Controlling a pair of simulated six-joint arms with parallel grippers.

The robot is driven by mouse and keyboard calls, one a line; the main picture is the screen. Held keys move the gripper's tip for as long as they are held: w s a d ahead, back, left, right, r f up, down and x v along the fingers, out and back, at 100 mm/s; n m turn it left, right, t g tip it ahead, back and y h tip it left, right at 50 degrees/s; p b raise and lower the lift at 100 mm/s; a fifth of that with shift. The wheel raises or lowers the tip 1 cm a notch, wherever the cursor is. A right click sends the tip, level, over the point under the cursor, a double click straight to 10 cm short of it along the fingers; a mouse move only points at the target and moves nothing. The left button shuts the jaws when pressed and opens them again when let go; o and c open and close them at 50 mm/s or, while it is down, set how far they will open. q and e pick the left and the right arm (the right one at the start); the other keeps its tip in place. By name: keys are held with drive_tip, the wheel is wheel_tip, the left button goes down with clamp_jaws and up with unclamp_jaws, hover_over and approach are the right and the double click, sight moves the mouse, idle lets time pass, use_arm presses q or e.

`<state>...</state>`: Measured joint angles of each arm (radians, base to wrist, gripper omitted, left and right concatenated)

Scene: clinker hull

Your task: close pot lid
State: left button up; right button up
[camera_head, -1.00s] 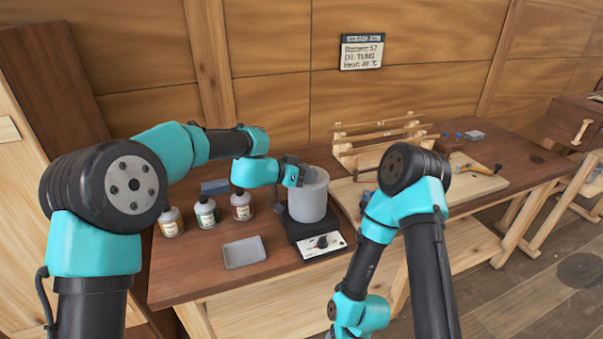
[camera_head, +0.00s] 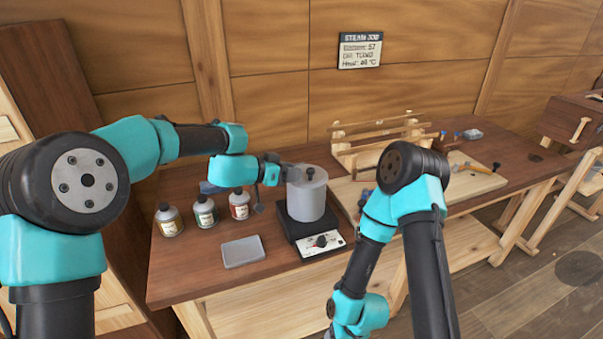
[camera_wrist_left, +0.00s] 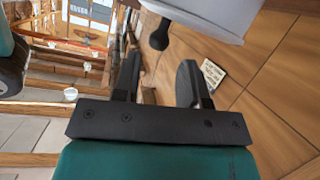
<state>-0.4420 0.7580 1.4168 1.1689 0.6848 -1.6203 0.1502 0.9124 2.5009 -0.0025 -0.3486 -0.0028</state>
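The grey pot (camera_head: 304,204) stands on the black hot plate (camera_head: 290,226). A grey lid (camera_head: 296,178) with a dark knob (camera_head: 311,173) lies level across its top; I see no clear gap, but the far rim is hard to judge. My left gripper (camera_head: 287,172) is at the pot's upper left side, level with the lid. In the left wrist view my left gripper's fingers (camera_wrist_left: 158,72) are apart and empty. The dark knob also shows there (camera_wrist_left: 159,36), just past the fingertips, on the pale lid at the top. My right gripper is outside the frame.
Several labelled bottles (camera_head: 205,212) stand left of the pot. A grey tray (camera_head: 243,251) lies in front. A light board (camera_head: 479,180) with a wooden rack (camera_head: 380,150) is at the right. A sign (camera_head: 360,51) hangs on the wall.

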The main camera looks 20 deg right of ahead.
use_arm(q)
drive_tip(key=v, duration=1.2)
drive_tip(key=shift+s+a+f, duration=0.1)
drive_tip(key=shift+f, duration=0.05)
